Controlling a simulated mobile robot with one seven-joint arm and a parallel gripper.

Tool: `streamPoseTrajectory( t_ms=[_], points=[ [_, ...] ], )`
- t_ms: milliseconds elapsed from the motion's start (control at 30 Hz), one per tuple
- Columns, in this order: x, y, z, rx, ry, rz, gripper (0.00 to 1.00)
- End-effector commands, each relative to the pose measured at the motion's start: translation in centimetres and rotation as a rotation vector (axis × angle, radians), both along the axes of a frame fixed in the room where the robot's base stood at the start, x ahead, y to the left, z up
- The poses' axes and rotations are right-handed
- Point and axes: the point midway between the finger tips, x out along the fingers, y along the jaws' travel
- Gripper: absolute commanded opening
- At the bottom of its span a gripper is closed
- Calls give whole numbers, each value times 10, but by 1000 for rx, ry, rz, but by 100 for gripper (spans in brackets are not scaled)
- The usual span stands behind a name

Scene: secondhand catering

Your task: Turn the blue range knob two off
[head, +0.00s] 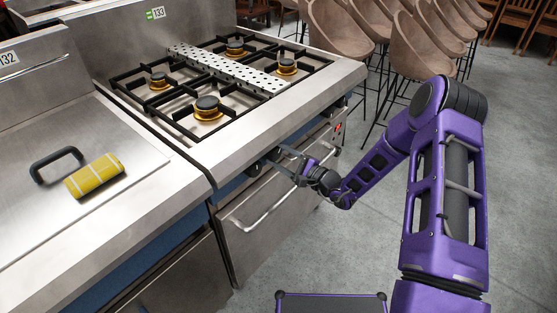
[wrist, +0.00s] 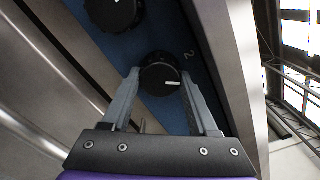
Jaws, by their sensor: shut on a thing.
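The range (head: 330,72) has a blue control panel (wrist: 180,112) on its front, below the steel top edge. In the wrist view a round black knob (wrist: 158,72) sits on the panel beside a printed number 2 (wrist: 189,54). Its white mark points to the right in that view. My gripper (wrist: 160,80) has one finger on each side of this knob and is shut on it. In the head view my gripper (head: 277,157) is at the panel under the top's front edge, and the held knob is mostly hidden there.
Another black knob (wrist: 113,12) is close by on the panel. An oven handle (head: 268,205) runs below the gripper. Stools (head: 420,60) stand behind; the floor at right is clear.

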Motion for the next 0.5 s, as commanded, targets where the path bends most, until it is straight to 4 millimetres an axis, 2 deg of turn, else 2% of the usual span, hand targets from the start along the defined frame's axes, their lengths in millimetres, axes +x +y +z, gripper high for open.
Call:
streamPoseTrajectory(
  t_ms=[500],
  points=[
    [0, -1, 0, -274, -347, -1, 4]
  ],
)
